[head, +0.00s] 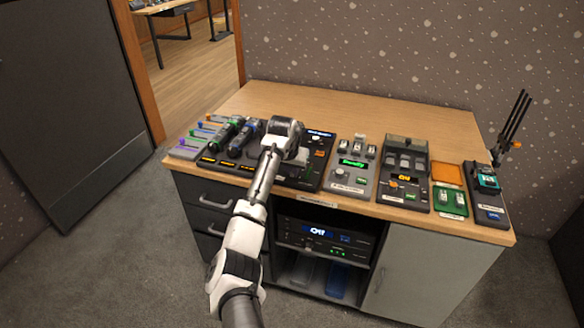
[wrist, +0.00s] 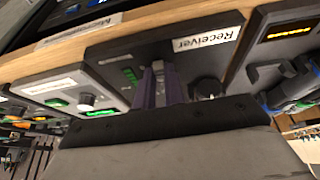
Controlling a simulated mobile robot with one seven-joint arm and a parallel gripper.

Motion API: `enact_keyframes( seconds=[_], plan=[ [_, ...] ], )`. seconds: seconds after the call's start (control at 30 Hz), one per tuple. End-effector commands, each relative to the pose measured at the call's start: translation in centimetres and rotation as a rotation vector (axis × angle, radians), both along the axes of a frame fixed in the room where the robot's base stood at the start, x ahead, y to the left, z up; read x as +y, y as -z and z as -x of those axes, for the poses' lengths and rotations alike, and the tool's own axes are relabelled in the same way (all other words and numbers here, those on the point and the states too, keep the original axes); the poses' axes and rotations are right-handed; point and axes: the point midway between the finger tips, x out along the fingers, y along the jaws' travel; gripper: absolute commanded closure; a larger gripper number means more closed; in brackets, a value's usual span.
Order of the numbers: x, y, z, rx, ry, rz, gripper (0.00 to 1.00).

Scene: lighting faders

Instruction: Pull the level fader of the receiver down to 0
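The receiver (head: 317,172) is a dark slanted panel on the desk with a lit display at its top. My gripper (head: 299,160) is over it and covers much of its face. In the wrist view the receiver (wrist: 125,51) carries an upside-down "Receiver" label and a black knob (wrist: 207,88). My gripper's two fingers (wrist: 163,72) reach down to the panel left of that knob, close together with a narrow gap. The level fader is hidden at the fingers, and I cannot tell whether they grip its cap.
Left of the receiver stand dark units with lit orange displays and a purple, blue and green fader box (head: 195,138). To its right stand a grey unit (head: 354,165), a dark unit (head: 404,175) and smaller boxes. The back of the desk (head: 290,98) is clear.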

Motion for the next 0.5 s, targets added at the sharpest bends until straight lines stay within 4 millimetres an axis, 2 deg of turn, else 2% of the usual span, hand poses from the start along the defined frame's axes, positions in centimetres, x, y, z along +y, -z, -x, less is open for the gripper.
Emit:
enact_keyframes(
  seconds=[0.37, 0.4, 0.5],
  plan=[
    [0.05, 0.01, 0.12, 0.006, 0.0, -0.001, 1.0],
    [0.05, 0.03, 0.13, 0.006, 0.0, -0.001, 0.88],
    [0.05, 0.01, 0.09, 0.005, 0.0, -0.002, 0.74]
  ],
)
